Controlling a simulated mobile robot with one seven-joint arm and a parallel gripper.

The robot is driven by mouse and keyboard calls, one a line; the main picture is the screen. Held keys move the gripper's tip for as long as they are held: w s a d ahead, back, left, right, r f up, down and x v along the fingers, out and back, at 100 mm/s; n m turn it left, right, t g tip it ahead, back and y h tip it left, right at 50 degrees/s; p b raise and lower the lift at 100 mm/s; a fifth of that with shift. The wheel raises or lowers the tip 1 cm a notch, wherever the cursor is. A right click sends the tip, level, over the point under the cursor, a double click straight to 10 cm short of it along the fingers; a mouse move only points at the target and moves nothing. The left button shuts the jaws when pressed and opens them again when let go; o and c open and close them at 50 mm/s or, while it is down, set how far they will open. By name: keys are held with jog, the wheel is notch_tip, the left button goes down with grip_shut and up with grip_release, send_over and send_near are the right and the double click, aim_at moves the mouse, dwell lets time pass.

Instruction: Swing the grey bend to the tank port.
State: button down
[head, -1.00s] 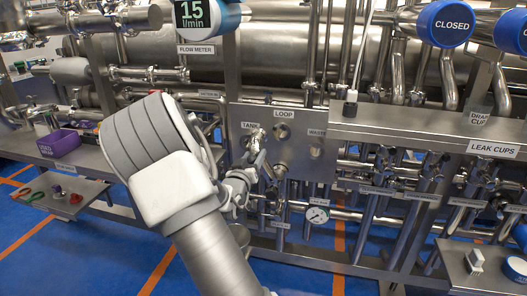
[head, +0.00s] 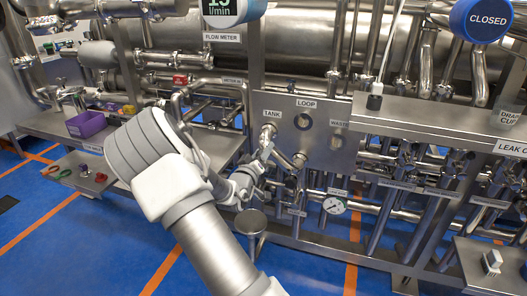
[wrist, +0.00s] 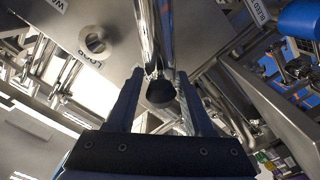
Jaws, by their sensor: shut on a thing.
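The port panel (head: 318,128) has openings labelled TANK, LOOP and WASTE. The grey bend (wrist: 147,35) is a shiny pipe that runs up from between my fingers in the wrist view. My gripper (wrist: 158,78) is shut on it, with a dark round end below the fingertips. In the head view my gripper (head: 262,158) is just below the tank port (head: 268,131), at the panel's left side. My wrist partly covers the bend there, and I cannot tell whether its end meets the port. The loop port (wrist: 95,40) is open and empty.
A steel ledge (head: 430,120) juts out on the right. A purple bin (head: 86,125) stands on the left bench. Blue floor with orange lines is open at front left.

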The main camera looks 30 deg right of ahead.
jog(key=shift+w, duration=0.1)
jog(key=c, duration=0.5)
grip_release()
jog(key=p+v, duration=0.2)
jog(key=v, duration=1.5)
jog(key=shift+s+a+p, duration=0.15)
jog(key=shift+s+p, duration=0.1)
jog(key=shift+p, duration=0.05)
